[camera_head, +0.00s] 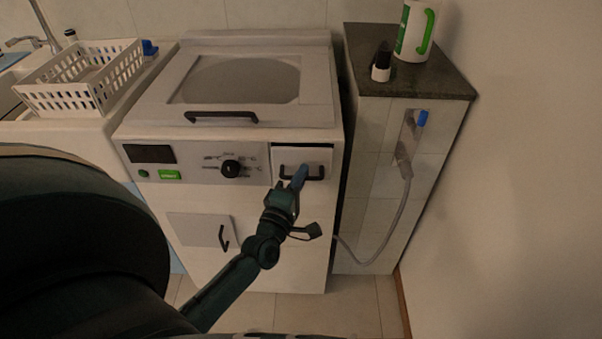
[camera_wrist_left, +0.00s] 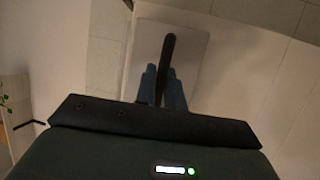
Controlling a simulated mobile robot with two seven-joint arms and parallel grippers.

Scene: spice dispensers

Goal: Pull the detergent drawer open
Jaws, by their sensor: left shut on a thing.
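The detergent drawer (camera_head: 284,158) is the pale front panel at the upper right of the washing machine (camera_head: 200,210). A thin dark gap runs along its top edge; I cannot tell how far it stands out. Its black bar handle (camera_head: 316,173) is partly hidden by my left gripper (camera_head: 299,178), which is shut on it. In the left wrist view the handle (camera_wrist_left: 168,50) runs between the two blue fingers of the left gripper (camera_wrist_left: 163,86), with the drawer's pale face (camera_wrist_left: 195,45) behind. My right gripper is in neither view.
The machine's top lid (camera_head: 240,80) has its own black handle (camera_head: 221,117). A knob (camera_head: 231,169) lies left of the drawer. A cabinet (camera_head: 375,180) with a hose (camera_head: 405,200) stands close on the right. A white basket (camera_head: 85,85) is at the upper left.

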